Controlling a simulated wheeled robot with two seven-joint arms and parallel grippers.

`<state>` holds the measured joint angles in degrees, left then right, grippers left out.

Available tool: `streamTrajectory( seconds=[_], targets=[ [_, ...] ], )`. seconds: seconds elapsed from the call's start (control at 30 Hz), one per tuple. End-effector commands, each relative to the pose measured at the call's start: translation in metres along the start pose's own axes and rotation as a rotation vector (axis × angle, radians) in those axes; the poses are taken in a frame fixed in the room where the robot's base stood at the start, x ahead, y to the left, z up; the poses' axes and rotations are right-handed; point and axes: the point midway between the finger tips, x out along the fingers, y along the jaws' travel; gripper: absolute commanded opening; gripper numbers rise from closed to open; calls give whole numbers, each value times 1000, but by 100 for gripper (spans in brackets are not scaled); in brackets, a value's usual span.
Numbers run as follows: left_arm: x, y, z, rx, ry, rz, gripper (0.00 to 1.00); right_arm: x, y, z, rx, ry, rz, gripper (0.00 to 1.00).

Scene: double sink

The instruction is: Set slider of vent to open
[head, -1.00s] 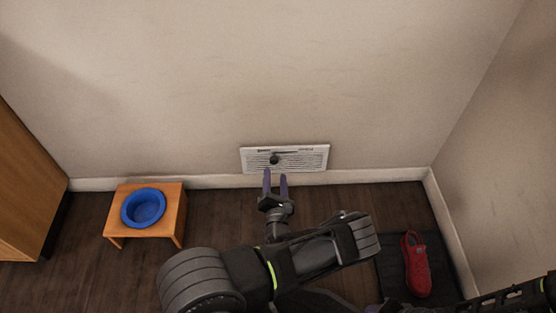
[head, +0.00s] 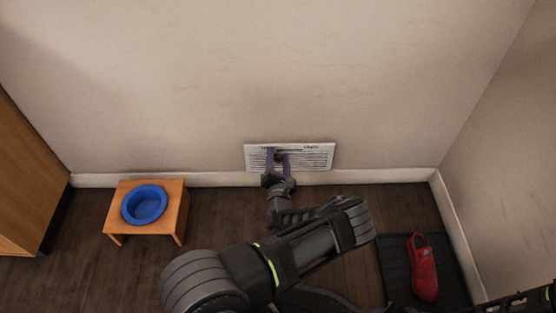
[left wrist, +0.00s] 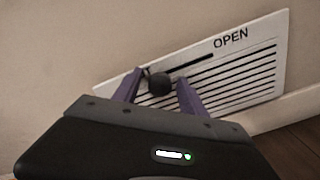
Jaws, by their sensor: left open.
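The white vent (head: 318,158) is set low in the wall, with dark slats and a horizontal slot along its upper part. In the left wrist view the vent (left wrist: 262,62) shows the word OPEN at its upper right. The slider's dark round knob (left wrist: 159,84) sits near the left end of the slot. My left gripper (head: 278,154) is open in front of the vent. In the left wrist view its two purple fingers (left wrist: 160,84) stand on either side of the knob, with a gap at least on the right. My right gripper is not in view.
A small wooden stand (head: 173,222) with a blue bowl (head: 145,204) is on the floor at the left, beside a wooden cabinet (head: 25,185). A red shoe (head: 423,268) lies on a dark mat (head: 394,262) at the right. A side wall closes the right.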

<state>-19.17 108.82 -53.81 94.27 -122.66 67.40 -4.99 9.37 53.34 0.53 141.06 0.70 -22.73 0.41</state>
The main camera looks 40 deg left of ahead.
Motion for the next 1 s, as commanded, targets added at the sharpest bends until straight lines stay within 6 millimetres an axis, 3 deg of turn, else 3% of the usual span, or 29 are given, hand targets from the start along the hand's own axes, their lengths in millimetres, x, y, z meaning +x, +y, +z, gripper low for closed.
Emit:
streamTrajectory(
  seconds=[0.17, 0.77, 1.0],
  targets=[
    [0, 0, 0, 0, 0, 0, 49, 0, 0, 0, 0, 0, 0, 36],
    [0, 0, 0, 1, 1, 0, 0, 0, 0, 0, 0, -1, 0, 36],
    [-1, 0, 0, 1, 1, 0, 0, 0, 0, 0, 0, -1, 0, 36]
  ],
)
